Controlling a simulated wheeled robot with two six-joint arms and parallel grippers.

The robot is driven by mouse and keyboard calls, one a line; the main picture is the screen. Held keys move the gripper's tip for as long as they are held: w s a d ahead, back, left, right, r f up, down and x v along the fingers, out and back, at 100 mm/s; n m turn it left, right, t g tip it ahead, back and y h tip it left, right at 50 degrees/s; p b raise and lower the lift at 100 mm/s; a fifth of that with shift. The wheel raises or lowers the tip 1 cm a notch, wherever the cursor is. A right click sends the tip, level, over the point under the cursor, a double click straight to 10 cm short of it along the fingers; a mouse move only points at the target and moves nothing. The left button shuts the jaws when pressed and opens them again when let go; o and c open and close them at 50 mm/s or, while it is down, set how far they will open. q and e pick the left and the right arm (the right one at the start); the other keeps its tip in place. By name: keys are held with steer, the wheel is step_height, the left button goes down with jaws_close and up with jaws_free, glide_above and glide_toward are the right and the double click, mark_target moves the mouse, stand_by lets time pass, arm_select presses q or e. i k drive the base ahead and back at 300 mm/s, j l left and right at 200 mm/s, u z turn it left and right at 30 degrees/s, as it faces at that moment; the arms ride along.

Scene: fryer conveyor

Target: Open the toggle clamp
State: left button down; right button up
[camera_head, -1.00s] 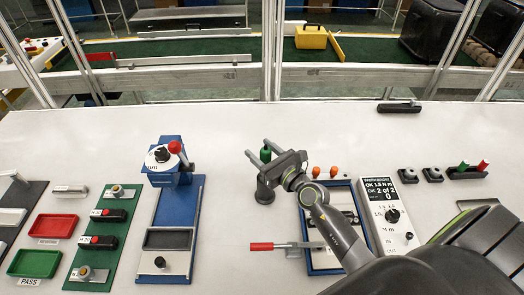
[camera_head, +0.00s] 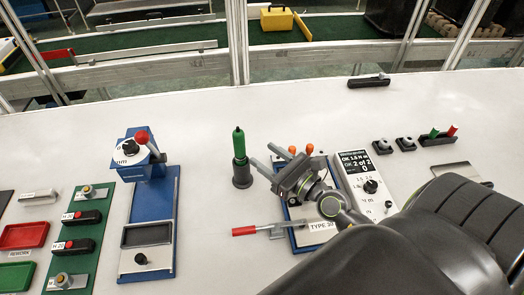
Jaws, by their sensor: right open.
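The toggle clamp (camera_head: 278,231) has a red-tipped handle (camera_head: 243,231) that lies flat and points left. Its metal body sits at the left edge of a blue fixture (camera_head: 309,240) labelled "TYPE 3". My right gripper (camera_head: 270,159) is open and empty, with its two grey fingers pointing up and left. It hovers over the fixture's upper part, farther back than the clamp and apart from the red handle. My right arm hides much of the fixture and whatever it holds. My left gripper is out of view.
A green-handled tool (camera_head: 239,145) stands upright in a dark holder just left of my right gripper. A grey torque display (camera_head: 368,185) stands right of the fixture. A blue station (camera_head: 151,215) stands left. White table is clear between it and the clamp.

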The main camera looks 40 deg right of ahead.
mark_target(250, 229)
steer(key=k+l, duration=0.15)
steer(key=k, duration=0.35)
steer(key=k+l, duration=0.2)
steer(key=k, duration=0.25)
steer(key=k+l, duration=0.15)
steer(key=k, duration=0.35)
